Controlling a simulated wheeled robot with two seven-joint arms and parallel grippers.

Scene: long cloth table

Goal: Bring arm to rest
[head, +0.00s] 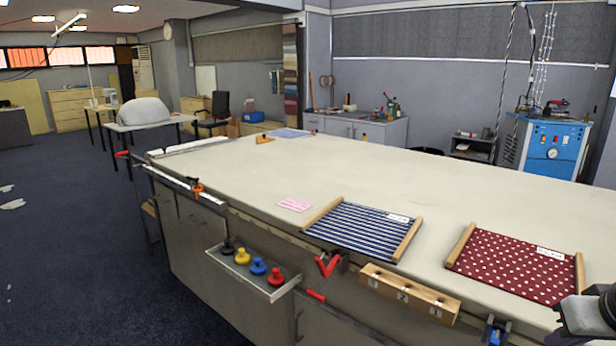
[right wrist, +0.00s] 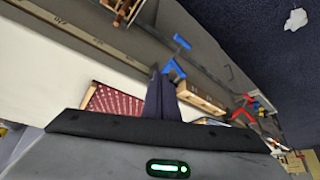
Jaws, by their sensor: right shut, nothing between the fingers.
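My right gripper (head: 588,314) shows only in part at the bottom right corner of the head view, by the table's front edge. In the right wrist view its dark fingers (right wrist: 160,97) are together, with nothing seen between them. The fingertips point toward the table's front edge and the fittings there. My left gripper and left arm are not in view.
The long cloth table (head: 290,170) has a red dotted cloth in a wooden frame (head: 515,266), a blue striped one (head: 360,229) and a pink swatch (head: 295,204). A wooden block (head: 410,294), a blue clamp (head: 495,331) and a knob tray (head: 245,275) line the front edge.

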